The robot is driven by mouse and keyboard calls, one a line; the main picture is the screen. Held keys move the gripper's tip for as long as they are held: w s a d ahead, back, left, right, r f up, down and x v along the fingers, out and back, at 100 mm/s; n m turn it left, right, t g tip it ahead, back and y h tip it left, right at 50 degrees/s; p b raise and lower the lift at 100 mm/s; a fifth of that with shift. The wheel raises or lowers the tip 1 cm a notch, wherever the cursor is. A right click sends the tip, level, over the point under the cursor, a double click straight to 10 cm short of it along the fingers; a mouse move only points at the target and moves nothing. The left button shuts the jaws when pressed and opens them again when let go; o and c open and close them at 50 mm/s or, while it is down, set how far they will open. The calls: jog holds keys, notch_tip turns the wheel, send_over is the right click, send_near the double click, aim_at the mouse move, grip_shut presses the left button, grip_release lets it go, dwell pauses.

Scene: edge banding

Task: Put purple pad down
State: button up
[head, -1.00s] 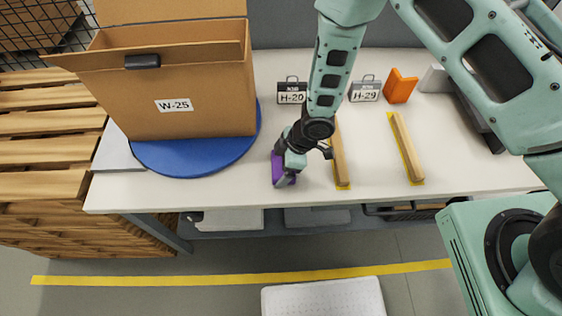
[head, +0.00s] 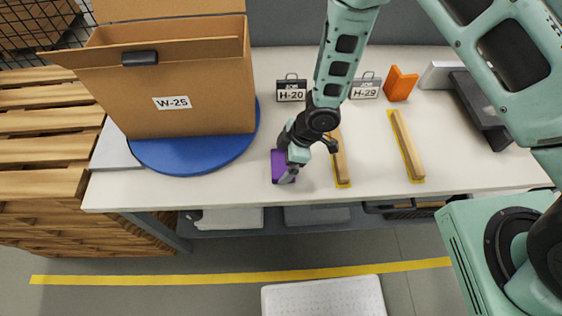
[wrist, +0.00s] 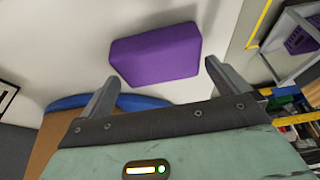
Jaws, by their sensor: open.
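The purple pad (head: 281,166) lies on the white table near its front edge, to the right of the blue round turntable. It also shows in the wrist view (wrist: 156,54), beyond my fingertips and apart from them. My gripper (head: 291,161) is just above and beside the pad in the head view, covering part of it. In the wrist view my gripper (wrist: 160,80) is open, with nothing between its fingers.
A cardboard box (head: 180,100) labelled W-25 stands on the blue turntable (head: 190,160). Two wooden strips (head: 407,145) lie to the right. Tags H-20 (head: 291,91) and H-29 (head: 366,88) and an orange bracket (head: 400,84) stand behind. The table's front edge is close to the pad.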

jog(key=d+r+m+t+h, duration=0.1)
jog(key=d+r, duration=0.2)
jog(key=r, duration=0.6)
jog(key=d+r+m+h, duration=0.1)
jog(key=d+r+m, duration=0.15)
jog(key=r, duration=0.55)
jog(key=s+d+r+m+h, duration=0.1)
jog(key=s+d+r+m, duration=0.1)
jog(key=s+r, duration=0.5)
jog(key=s+d+r+m+g+h, duration=0.1)
jog(key=s+r+m, duration=0.3)
jog(key=s+r, duration=0.4)
jog(key=s+d, duration=0.1)
jog(key=s, duration=0.2)
jog(key=shift+w, duration=0.1)
notch_tip(320, 180, down, 8)
jog(key=b, duration=0.8)
jog(key=shift+f+b, duration=0.25)
jog(key=shift+b, duration=0.15)
jog(key=shift+d, duration=0.1)
